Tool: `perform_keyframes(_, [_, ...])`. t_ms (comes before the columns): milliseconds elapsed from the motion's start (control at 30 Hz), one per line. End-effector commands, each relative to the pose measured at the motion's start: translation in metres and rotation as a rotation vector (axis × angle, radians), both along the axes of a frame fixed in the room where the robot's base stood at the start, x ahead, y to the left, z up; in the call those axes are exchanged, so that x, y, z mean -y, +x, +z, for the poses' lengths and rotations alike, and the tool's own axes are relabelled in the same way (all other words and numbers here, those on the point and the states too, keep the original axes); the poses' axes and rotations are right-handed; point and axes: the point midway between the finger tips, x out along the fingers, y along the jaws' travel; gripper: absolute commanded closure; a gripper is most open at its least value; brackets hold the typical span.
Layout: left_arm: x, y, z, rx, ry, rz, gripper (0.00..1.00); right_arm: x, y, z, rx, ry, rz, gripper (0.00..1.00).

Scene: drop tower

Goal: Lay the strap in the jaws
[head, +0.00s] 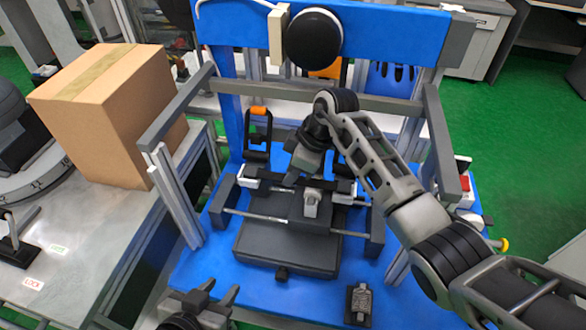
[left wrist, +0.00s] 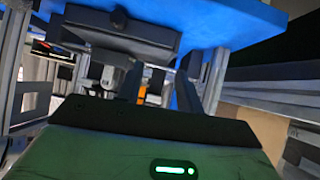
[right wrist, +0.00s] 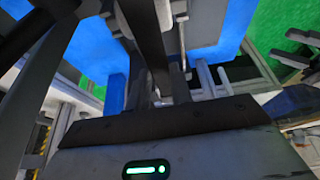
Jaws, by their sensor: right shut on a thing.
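The jaw fixture (head: 287,247) stands in the middle of the blue bench, with a dark carriage on two rods and white-topped jaws at the left (head: 249,174) and right (head: 346,188). My right gripper (head: 297,178) is over the back of the fixture, between the jaws, pointing down. It is shut on a thin dark piece, which seems to be the strap (right wrist: 148,40); the head view hardly shows it. A small light-grey block (head: 311,204) sits on the carriage. My left gripper (head: 220,293) is open and empty, low at the bench's front left.
A frame with grey side rails (head: 176,108) surrounds the fixture. An orange-topped black clamp (head: 258,130) stands behind it. A metallic block on a dark base (head: 360,303) is at the front right. A cardboard box (head: 110,110) stands on the left table. A red-topped switch box (head: 462,193) is at right.

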Motion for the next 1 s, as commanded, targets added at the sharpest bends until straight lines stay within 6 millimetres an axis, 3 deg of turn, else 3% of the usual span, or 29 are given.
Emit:
perform_keyframes(33, [0.000, 0.000, 0.000, 0.001, -0.001, 0.001, 0.64, 0.000, 0.000, 0.000, 0.000, 0.000, 0.000, 0.70])
perform_keyframes(100, [0.000, 0.000, 0.000, 0.000, -0.002, 0.001, 0.64, 0.000, 0.000, 0.000, 0.000, 0.000, 0.000, 0.53])
perform_keyframes(467, [0.001, 0.002, 0.008, 0.003, -0.006, 0.006, 0.64, 0.002, 0.000, 0.006, -0.001, -0.001, -0.001, 0.53])
perform_keyframes(667, [-0.002, 0.001, 0.029, -0.004, 0.013, 0.006, 0.64, 0.010, -0.002, 0.031, 0.000, -0.002, -0.001, 0.53])
perform_keyframes(1000, [-0.011, -0.003, 0.038, -0.024, 0.042, 0.018, 0.64, 0.026, -0.005, 0.065, 0.001, -0.001, 0.000, 0.53])
